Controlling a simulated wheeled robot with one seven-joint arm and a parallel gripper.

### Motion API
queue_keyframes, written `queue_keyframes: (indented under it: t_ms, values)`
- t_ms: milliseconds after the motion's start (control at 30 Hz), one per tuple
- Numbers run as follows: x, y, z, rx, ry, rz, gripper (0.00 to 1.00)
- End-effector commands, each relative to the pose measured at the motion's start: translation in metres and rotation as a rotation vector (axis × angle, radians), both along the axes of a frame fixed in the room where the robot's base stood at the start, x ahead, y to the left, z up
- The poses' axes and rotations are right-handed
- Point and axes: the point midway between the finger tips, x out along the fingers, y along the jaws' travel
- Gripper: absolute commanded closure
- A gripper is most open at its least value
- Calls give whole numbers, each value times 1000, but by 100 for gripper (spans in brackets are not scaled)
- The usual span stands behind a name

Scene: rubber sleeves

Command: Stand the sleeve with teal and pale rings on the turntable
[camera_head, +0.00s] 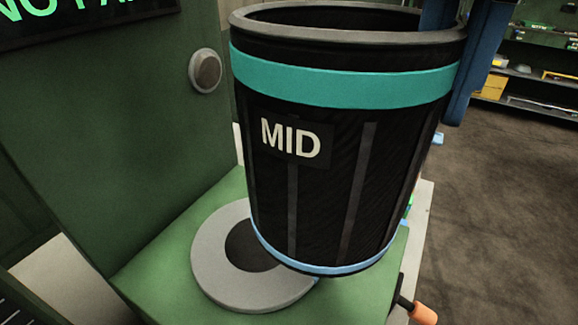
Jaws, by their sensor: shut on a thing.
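A black sleeve (335,185) marked MID, with a teal ring near its top and a pale blue ring at its bottom edge, fills the middle of the head view. It is open at the top and nearly upright. My gripper (452,70) shows as blue parts at the sleeve's upper right rim and is shut on it; its fingertips are partly hidden. The turntable (215,271), a grey disc with a dark centre, lies on the green machine below. The sleeve covers the turntable's right part. I cannot tell whether the sleeve's bottom touches the disc.
A green machine wall (110,130) with a round grey button (205,69) rises at the left and behind. A dark sign (85,18) with green letters is at the top left. An orange-handled lever (424,314) sticks out at the lower right. Shelves (530,75) stand far right beyond open floor.

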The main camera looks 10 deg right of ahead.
Motion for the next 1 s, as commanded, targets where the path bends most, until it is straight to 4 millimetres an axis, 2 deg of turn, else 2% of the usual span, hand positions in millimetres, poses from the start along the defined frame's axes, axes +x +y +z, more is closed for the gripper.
queue_keyframes:
  t_ms: [200, 400, 667, 900, 1000]
  values:
    - [20, 38, -24, 2, 2, 3, 100]
    - [36, 64, -43, 2, 1, 0, 100]
    - [43, 75, -55, 1, -1, -1, 100]
    - [43, 74, -84, 1, 0, -2, 100]
    - [42, 74, -90, 1, -1, -2, 100]
